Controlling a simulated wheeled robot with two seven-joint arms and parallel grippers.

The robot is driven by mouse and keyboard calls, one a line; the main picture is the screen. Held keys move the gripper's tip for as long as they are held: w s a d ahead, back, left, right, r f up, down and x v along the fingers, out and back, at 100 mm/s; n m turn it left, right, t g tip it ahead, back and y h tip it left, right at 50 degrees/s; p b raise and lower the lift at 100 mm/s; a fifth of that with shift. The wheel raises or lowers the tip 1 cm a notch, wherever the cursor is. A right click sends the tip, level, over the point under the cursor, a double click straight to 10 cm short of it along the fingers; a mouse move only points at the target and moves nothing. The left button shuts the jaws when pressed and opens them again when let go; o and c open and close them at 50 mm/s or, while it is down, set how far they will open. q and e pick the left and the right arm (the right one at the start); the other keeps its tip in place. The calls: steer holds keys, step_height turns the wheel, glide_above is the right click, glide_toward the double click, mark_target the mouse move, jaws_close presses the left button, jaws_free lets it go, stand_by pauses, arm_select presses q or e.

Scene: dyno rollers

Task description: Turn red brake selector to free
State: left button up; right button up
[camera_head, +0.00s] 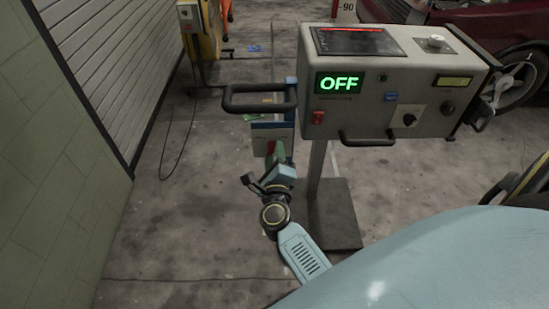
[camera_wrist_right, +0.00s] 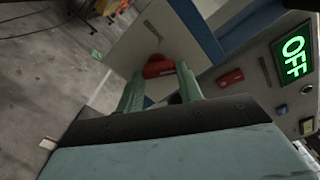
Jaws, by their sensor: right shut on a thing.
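The red brake selector (camera_wrist_right: 158,66) is a red knob on the pale front panel of a blue-edged box (camera_wrist_right: 125,45) in the right wrist view. My right gripper (camera_wrist_right: 161,78) has its two green fingers on either side of the knob and is shut on it. In the head view my right gripper (camera_head: 277,156) reaches the front of the small blue and white box (camera_head: 266,125), left of the console post. The selector is mostly hidden there by my gripper, and I cannot read its setting. My left gripper is not in view.
A grey console (camera_head: 395,75) with a green OFF display (camera_head: 339,83) stands on a post, right of my gripper. Its black handle (camera_head: 258,98) juts out above the box. A shutter wall (camera_head: 110,70) is at left. Floor between is mostly clear.

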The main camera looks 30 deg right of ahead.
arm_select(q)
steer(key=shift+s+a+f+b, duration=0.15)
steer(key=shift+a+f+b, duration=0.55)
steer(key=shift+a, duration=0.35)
arm_select(e)
steer(key=m, duration=0.2)
steer(key=shift+f+m, duration=0.15)
steer(key=shift+m, duration=0.25)
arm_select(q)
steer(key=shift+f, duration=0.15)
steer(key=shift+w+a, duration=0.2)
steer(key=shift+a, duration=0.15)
arm_select(e)
steer(key=shift+m, duration=0.3)
steer(key=o, duration=1)
